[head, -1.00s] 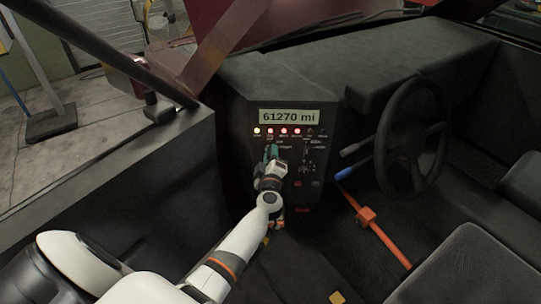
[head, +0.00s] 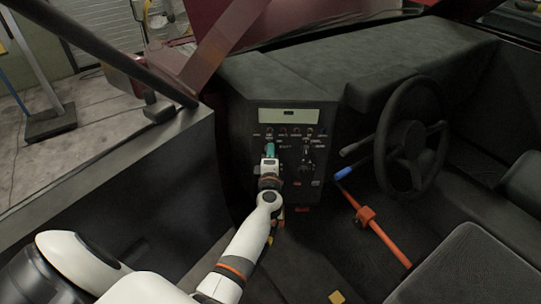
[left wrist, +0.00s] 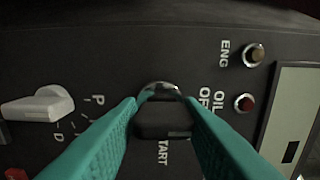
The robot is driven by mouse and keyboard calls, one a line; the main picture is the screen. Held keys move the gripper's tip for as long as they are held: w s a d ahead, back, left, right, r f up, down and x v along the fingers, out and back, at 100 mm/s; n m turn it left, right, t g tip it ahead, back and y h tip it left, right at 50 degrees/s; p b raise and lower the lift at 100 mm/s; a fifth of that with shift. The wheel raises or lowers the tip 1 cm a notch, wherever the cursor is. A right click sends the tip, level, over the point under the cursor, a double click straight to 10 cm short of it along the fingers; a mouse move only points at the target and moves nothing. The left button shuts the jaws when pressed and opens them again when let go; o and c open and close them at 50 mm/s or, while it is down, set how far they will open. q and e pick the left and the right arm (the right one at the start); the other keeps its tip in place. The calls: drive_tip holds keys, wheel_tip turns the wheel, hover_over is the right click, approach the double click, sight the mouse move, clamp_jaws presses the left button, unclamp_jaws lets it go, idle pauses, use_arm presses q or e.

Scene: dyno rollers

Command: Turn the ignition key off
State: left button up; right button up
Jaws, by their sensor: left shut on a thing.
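My left gripper (head: 270,149) has green fingers and reaches the dash panel below the display. In the left wrist view the gripper (left wrist: 164,103) is shut on the black head of the ignition key (left wrist: 162,121), one finger on each side. A metal ring shows just behind the key head, with START lettering beside it and other lettering near the right finger. In the head view the key is hidden by the gripper. The display (head: 290,117) shows only a short dash, and the warning lights above the gripper look unlit. My right gripper is in neither view.
A white selector knob (left wrist: 40,105) marked P and D is left of the fingers in the wrist view. The steering wheel (head: 411,137) is right of the panel. An orange lever (head: 376,235) with a blue grip is below it. The seat (head: 455,270) is front right.

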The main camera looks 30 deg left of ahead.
use_arm(q)
drive_tip(key=shift+w+r, duration=0.1)
drive_tip(key=shift+r, duration=0.2)
drive_tip(key=o, duration=0.9)
drive_tip(key=shift+f, duration=0.1)
drive_tip(key=shift+s+d+f, duration=0.1)
drive_tip(key=shift+s+d, duration=0.05)
drive_tip(key=shift+s, duration=0.1)
drive_tip(key=v, duration=1.1)
drive_tip(key=shift+s, duration=0.25)
drive_tip(key=shift+d, duration=0.1)
